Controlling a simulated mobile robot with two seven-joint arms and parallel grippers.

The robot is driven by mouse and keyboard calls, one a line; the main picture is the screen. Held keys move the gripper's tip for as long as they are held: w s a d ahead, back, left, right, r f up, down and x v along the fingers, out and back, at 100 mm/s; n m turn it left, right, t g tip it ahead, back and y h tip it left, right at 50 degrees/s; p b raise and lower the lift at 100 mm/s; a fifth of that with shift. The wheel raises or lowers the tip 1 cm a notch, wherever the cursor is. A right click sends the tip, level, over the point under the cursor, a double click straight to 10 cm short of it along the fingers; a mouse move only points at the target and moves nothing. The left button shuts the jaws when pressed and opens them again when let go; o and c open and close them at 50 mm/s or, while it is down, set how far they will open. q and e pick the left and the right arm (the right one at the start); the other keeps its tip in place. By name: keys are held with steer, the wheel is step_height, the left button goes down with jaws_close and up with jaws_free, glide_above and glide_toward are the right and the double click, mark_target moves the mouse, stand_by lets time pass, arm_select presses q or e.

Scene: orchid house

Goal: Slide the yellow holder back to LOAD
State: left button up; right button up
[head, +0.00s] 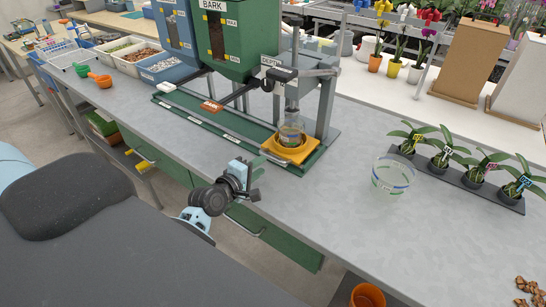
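The yellow holder (297,157) sits at the right end of the green base (238,133) of the bench machine, below its upright cylinder (291,100). My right gripper is out of view.
A clear pot (392,176) stands on the grey bench right of the machine. Several potted plants stand on a dark tray (458,181) further right. A black-knobbed lever (240,93) reaches over the base. The bench in front of the pot is clear.

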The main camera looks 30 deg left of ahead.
mark_target(272, 158)
arm_select(q)
steer(key=shift+x, duration=3.6)
jaws_close()
